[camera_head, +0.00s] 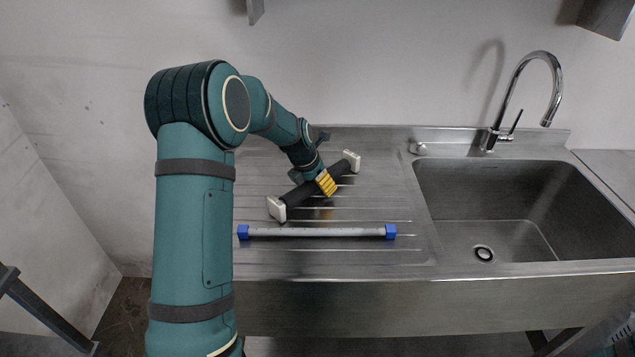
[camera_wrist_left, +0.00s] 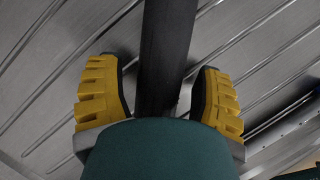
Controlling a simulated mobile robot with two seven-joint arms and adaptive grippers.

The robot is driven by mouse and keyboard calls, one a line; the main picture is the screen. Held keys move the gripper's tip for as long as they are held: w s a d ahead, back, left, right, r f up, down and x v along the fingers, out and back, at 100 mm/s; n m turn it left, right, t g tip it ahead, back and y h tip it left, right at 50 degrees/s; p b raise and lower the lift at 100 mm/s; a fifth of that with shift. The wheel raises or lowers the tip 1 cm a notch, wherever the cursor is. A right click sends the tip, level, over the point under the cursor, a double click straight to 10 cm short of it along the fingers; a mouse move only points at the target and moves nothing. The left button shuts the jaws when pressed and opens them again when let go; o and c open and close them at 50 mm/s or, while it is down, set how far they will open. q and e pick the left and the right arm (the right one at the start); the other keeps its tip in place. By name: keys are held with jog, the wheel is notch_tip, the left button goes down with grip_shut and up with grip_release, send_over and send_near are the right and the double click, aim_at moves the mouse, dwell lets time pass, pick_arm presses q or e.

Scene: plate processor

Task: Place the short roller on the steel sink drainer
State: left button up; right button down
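The short roller, black with white end blocks (camera_head: 292,199), lies slanted over the ribbed steel sink drainer (camera_head: 400,257). It seems to rest on the drainer, though contact under its ends is hard to see. My left gripper (camera_head: 326,182) is at the roller's middle, pointing down. In the left wrist view, the black roller (camera_wrist_left: 165,50) runs between the yellow fingers of my left gripper (camera_wrist_left: 162,100), with a visible gap on each side, so the fingers look open around it. My right gripper is not in view.
A long pale roller with blue ends (camera_head: 318,232) lies across the front of the drainer. The sink basin (camera_head: 500,240) and chrome tap (camera_head: 520,95) are to the right. A wall stands behind. The drainer's front right part is clear.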

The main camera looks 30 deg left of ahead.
pick_arm(q)
jog(key=shift+r, duration=0.1)
jog(key=p+v, duration=0.3)
jog(key=v, duration=0.9)
jog(key=shift+s, duration=0.1)
